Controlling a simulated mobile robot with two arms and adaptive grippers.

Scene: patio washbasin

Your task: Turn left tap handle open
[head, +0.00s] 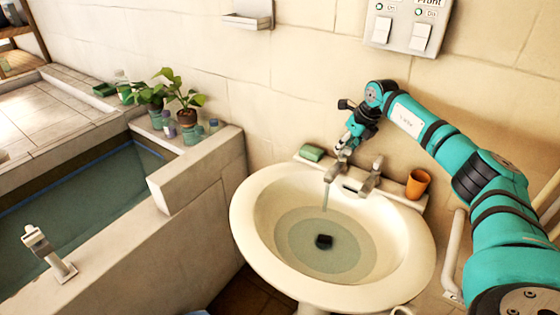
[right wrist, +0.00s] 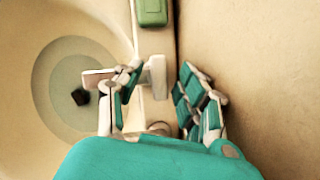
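The left tap (head: 336,168) stands at the back of the white washbasin (head: 245,225). A thin bluish stream shows under its spout. My right gripper (head: 347,146) is at the top of this tap and hides part of it. In the right wrist view my right gripper (right wrist: 162,85) is open, with its two fingers well apart. The pale tap (right wrist: 156,76) shows between and just ahead of them, nearer the left finger. I cannot tell whether that finger touches it. The right tap (head: 372,174) stands to the right. My left gripper is not in view.
A green soap bar (head: 312,153) lies left of the taps, and an orange cup (head: 418,184) stands right. A dark block (head: 323,241) is in the basin's water. The wall is close behind the taps. A switch panel (head: 408,25) is above, and a filled tub (head: 90,200) is left.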

